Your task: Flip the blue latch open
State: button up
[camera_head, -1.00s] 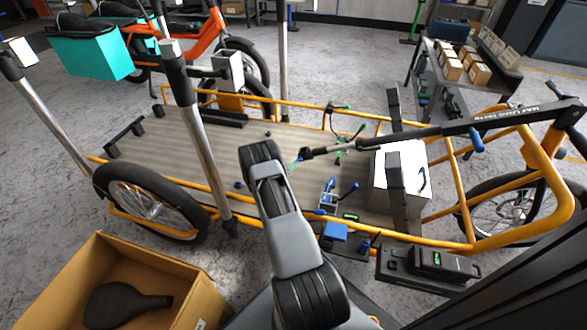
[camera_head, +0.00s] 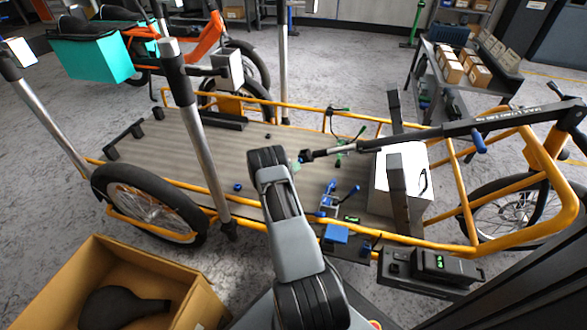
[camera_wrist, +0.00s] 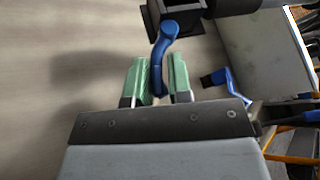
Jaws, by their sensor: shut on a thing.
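The blue latch (camera_wrist: 158,62) is a curved lever hanging from a dark fitting on the end of a grey bar in the wrist view. Its lower end lies between the two green fingers of my gripper (camera_wrist: 156,88), which is shut on it. In the head view my gripper (camera_head: 296,165) is partly hidden behind my own arm, at the left end of the dark bar (camera_head: 345,147) over the cargo deck. The latch itself is mostly hidden there.
The wooden deck (camera_head: 160,155) has a yellow frame. A white box (camera_head: 383,190) stands to the right of my gripper. Another blue-handled clamp (camera_head: 328,200) sits on the near side. An upright silver post (camera_head: 195,125) stands left of my arm. A cardboard box (camera_head: 190,285) is at lower left.

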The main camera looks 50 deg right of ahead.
grip_shut()
jog(key=shift+w+f+m+g+b, duration=0.2)
jog(key=shift+f+m+g+b, duration=0.25)
jog(key=shift+b, duration=0.7)
jog(key=shift+w+f+m+g+b, duration=0.15)
jog(key=shift+m+g+b, duration=0.2)
jog(key=shift+b, duration=0.3)
jog(key=shift+w+d+r+m+g+h+b, duration=0.1)
jog(key=shift+r+m+g+h+b, duration=0.1)
jog(key=shift+m+g+b, duration=0.25)
jog(key=shift+w+r+m+g+h+b, duration=0.1)
jog(key=shift+m+g+h+b, duration=0.1)
jog(key=shift+m+g+b, duration=0.2)
jog(key=shift+r, duration=0.15)
jog(key=o, duration=0.6)
grip_release()
jog(key=shift+w, duration=0.1)
